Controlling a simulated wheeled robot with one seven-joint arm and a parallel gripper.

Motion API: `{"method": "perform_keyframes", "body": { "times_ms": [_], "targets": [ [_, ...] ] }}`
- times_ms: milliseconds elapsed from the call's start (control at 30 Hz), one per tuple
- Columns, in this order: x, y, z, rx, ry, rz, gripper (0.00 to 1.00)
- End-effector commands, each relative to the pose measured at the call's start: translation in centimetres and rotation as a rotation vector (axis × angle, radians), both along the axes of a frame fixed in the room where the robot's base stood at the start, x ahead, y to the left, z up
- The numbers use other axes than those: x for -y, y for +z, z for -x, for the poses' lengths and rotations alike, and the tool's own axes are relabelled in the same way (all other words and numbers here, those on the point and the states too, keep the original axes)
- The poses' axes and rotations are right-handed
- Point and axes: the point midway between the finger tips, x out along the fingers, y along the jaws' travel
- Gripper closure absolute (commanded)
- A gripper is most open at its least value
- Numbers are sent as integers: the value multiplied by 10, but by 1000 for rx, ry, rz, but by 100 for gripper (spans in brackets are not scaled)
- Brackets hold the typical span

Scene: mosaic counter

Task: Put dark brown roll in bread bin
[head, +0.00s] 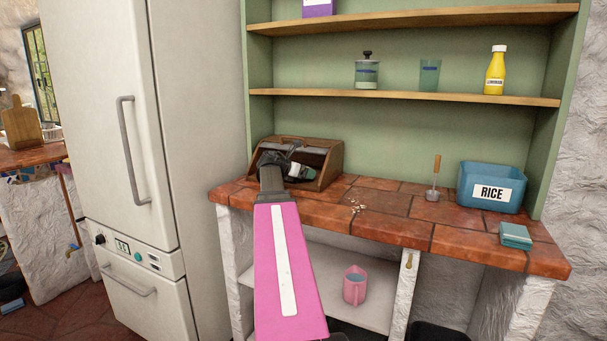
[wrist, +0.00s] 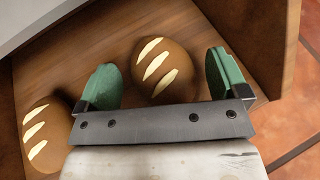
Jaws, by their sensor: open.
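The wooden bread bin (head: 322,165) stands at the left end of the tiled counter, with its front open. My gripper (head: 292,169) reaches into its opening. In the wrist view, a brown roll (wrist: 153,70) with pale slashes lies on the bin's wooden floor (wrist: 200,30). My open gripper (wrist: 163,68) has one green finger on each side of this roll. I cannot tell whether the fingers touch it. A second, similar brown roll (wrist: 42,135) lies to the left, outside the fingers. In the head view my gripper and the bin hide the rolls.
A blue RICE container (head: 491,188), a teal box (head: 515,236) and a wooden-handled utensil (head: 434,180) stand on the right of the counter (head: 385,220). The counter's middle is mostly clear, with small pale bits. A fridge (head: 125,130) stands left. Shelves hang above.

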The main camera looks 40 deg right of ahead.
Motion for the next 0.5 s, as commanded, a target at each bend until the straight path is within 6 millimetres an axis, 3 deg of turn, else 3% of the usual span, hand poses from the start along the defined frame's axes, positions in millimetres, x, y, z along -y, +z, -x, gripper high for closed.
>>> {"method": "perform_keyframes", "body": {
  "times_ms": [500],
  "targets": [
    [-88, 36, 8, 0, 1, 1, 7]
  ]
}}
